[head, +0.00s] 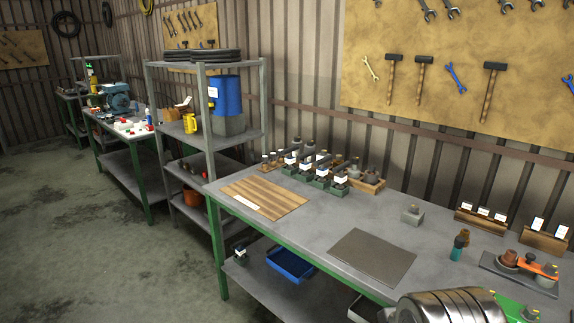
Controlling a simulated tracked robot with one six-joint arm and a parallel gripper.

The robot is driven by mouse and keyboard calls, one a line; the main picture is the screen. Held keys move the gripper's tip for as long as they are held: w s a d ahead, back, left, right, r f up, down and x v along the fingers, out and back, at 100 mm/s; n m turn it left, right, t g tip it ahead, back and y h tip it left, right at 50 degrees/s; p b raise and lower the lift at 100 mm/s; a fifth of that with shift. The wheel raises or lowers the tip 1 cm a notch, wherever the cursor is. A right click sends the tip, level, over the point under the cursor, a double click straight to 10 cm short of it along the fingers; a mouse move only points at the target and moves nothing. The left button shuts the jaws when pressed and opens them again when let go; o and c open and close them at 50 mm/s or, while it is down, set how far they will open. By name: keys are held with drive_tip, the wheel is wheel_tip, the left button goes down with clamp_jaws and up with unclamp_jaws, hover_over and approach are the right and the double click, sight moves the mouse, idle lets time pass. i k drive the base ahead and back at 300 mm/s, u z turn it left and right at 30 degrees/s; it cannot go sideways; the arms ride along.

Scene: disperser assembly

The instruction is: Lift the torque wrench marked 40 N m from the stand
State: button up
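I cannot pick out the torque wrench marked 40 N m with certainty; no marking is readable at this size. A row of dark upright items with white labels (340,179) stands in green holders at the back of the near workbench (330,219). Two small wooden stands with white cards, one at the bench's back edge (481,218) and one further right (544,241), also show; their cards are unreadable. My gripper is not in view.
A striped wooden board (265,196) and a dark grey mat (373,257) lie on the bench. A grey block (412,215), a teal-and-brown item (458,246) and an orange tool (537,267) are to the right. A ribbed silver cylinder (450,308) blocks the lower right. A shelf rack (208,146) stands left.

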sight(289, 160)
drive_tip(key=u, duration=0.45)
drive_tip(key=i, duration=0.95)
drive_tip(key=u, duration=0.9)
drive_tip(key=i, duration=1.45)
drive_tip(key=z, duration=0.6)
drive_tip(key=i, duration=1.05)
drive_tip(key=z, duration=0.55)
